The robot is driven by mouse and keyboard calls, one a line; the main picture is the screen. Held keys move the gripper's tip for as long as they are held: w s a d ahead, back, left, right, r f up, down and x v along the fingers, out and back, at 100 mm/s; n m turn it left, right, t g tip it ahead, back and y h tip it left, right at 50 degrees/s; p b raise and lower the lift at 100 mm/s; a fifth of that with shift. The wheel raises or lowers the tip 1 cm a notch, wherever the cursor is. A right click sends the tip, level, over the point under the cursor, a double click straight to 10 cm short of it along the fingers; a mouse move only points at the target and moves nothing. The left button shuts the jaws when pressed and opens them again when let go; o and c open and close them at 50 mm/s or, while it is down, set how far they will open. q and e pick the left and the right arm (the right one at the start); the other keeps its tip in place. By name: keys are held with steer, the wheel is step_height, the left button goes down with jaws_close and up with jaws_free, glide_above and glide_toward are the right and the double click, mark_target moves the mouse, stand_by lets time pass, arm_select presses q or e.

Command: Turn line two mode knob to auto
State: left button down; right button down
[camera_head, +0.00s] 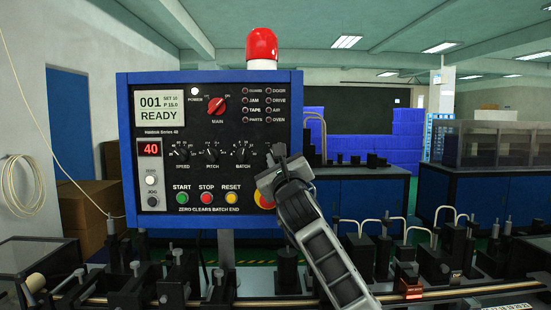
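A blue-framed control panel (240,75) faces me. It carries a red main knob (216,106) and black speed (182,155), pitch (211,155) and batch (243,155) knobs. I can read no label for a line two mode knob. My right gripper (277,160) is at the panel's lower right edge, its arm coming up from the bottom right of centre. It partly covers a red button on yellow (263,200). Its fingers are dark and small here, so I cannot tell if they are open or touch the panel. My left gripper is not in view.
Below the panel, a machine line with a long rod (440,294) and several black fixtures (285,268) spans the view. A red beacon (262,45) tops the panel. Blue cabinets (380,195) stand behind. The air left of the panel is mostly clear, apart from a hanging cable (60,165).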

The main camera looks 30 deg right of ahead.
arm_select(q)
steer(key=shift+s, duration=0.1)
arm_select(e)
steer(key=shift+n, duration=0.3)
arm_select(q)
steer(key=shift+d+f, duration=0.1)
arm_select(e)
steer(key=c, duration=1.5)
jaws_free()
steer(key=shift+s+a+f, duration=0.15)
steer(key=shift+s+f, duration=0.1)
steer(key=shift+s, duration=0.2)
arm_select(q)
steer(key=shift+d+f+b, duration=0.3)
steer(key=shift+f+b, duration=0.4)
steer(key=shift+b, duration=1.05)
arm_select(e)
steer(key=v, duration=1.5)
